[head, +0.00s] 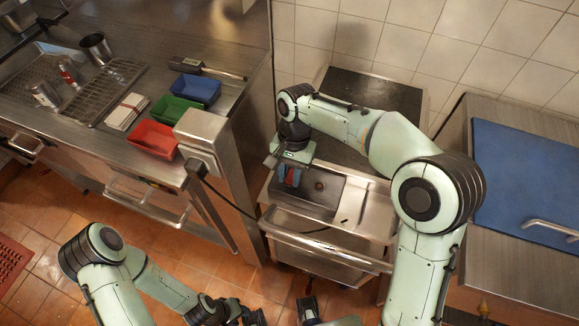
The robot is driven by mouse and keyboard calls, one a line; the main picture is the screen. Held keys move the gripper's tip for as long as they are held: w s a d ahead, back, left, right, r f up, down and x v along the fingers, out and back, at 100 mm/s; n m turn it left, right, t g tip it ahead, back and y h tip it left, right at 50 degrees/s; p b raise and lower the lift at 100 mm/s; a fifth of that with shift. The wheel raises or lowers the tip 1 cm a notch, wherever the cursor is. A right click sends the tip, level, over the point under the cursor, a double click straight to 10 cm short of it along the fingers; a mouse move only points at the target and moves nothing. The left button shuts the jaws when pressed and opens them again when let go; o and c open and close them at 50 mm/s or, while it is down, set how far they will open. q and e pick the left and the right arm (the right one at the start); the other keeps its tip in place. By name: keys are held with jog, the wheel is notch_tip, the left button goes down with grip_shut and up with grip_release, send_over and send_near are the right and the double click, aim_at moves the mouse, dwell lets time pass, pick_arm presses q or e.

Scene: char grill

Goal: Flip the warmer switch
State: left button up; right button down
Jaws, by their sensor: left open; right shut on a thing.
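No warmer switch can be made out clearly in the head view. A steel box (203,128) with a black cord stands at the right end of the left counter, with no clear switch on its visible faces. My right gripper (289,172) points down over the left side of a steel basin unit (350,204). It is shut on a small red and blue item (291,177), mostly hidden by the gripper. My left gripper (257,317) is low at the bottom edge, partly cut off, open and away from the counters.
Red (152,139), green (176,110) and blue (196,90) trays sit on the left counter near wire racks (108,92). A steel front rail (325,250) crosses before the basin. Tiled floor lies open below.

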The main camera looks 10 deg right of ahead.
jog(key=shift+w, duration=0.1)
pick_arm(q)
jog(key=shift+w+r, duration=0.25)
jog(key=shift+r, duration=0.25)
pick_arm(e)
jog(key=c, duration=0.9)
grip_release()
jog(key=shift+r, duration=0.1)
pick_arm(q)
jog(key=w+r+p, duration=0.1)
jog(key=r, duration=0.1)
jog(key=w+r+p, duration=0.1)
jog(key=r+p, duration=0.1)
jog(key=shift+w, duration=0.2)
pick_arm(e)
jog(key=v, duration=1.3)
jog(key=shift+w+d, duration=0.1)
jog(key=shift+d, duration=0.1)
pick_arm(q)
jog(key=shift+s+f, duration=0.1)
